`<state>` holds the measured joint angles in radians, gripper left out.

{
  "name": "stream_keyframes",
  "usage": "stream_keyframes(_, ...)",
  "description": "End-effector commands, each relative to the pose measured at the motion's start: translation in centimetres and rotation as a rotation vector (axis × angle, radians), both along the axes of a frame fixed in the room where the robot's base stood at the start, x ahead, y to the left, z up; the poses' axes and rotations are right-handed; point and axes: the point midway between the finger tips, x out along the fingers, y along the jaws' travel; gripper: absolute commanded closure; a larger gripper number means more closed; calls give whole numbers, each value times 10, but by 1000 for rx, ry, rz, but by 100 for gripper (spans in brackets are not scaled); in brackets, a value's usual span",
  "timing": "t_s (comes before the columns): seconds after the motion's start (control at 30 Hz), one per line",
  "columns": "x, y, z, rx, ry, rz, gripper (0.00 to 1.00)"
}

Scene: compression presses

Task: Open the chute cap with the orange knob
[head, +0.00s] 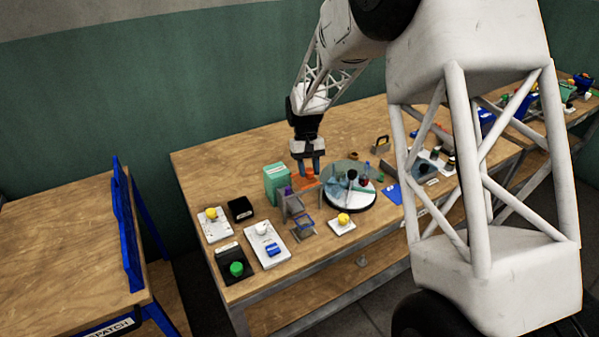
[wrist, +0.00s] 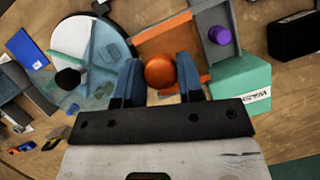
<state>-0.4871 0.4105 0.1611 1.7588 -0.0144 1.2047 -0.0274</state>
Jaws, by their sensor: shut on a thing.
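The orange knob (wrist: 160,71) is round and sits between my two blue fingers in the wrist view. My gripper (wrist: 159,64) is shut on it, one finger on each side. The flat orange part (wrist: 166,42) of the chute lies just beyond the knob, beside a grey frame (wrist: 207,20) that carries a purple knob (wrist: 219,35). In the head view my gripper (head: 309,167) points down over the orange part (head: 308,182), and the knob itself is hard to make out there. I cannot tell whether the cap is lifted.
A teal box (head: 276,183) stands close to the left of my gripper. A round turntable (head: 349,187) with several items is close to the right. The table behind my gripper is clear.

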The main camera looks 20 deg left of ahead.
Motion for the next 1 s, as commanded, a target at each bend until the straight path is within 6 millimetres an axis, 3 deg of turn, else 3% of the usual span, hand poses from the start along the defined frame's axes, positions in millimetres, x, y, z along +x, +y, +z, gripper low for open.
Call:
stream_keyframes(0.27, 1, -1, 1, 1, -2, 1, 100)
stream_keyframes(0.3, 2, -1, 1, 1, -2, 1, 64)
stream_keyframes(0.47, 1, -1, 0, 1, -1, 1, 40)
stream_keyframes(1.0, 5, 1, 11, 1, -3, 1, 40)
